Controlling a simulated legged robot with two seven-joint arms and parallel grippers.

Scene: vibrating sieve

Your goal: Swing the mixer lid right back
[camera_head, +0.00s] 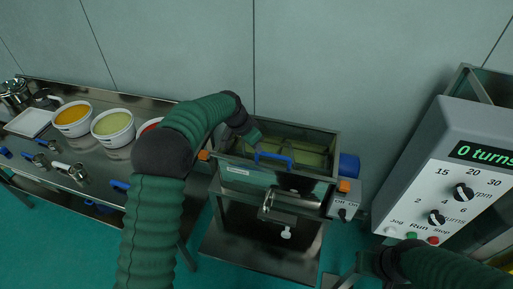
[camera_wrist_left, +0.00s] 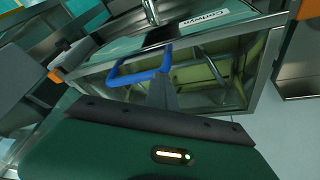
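The mixer (camera_head: 238,173) is a steel box on legs, in the middle of the head view. Its top shows a steel frame with a yellow-green inside behind it, and the lid (camera_head: 318,147) appears to lie down over the box. A blue bar handle (camera_head: 273,157) stands at its front edge; the handle also shows in the left wrist view (camera_wrist_left: 135,78). My left gripper (camera_head: 254,138) is over the top, close behind the handle. A grey finger shows beside the handle in the wrist view; contact and opening are unclear. My right gripper is hardly visible at the bottom right.
A steel table (camera_head: 95,157) on the left holds tubs of orange (camera_head: 72,114) and green (camera_head: 112,124) material and a partly hidden red one. A grey control box (camera_head: 455,150) reading "0 turns" stands at the right. A wall is close behind the mixer.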

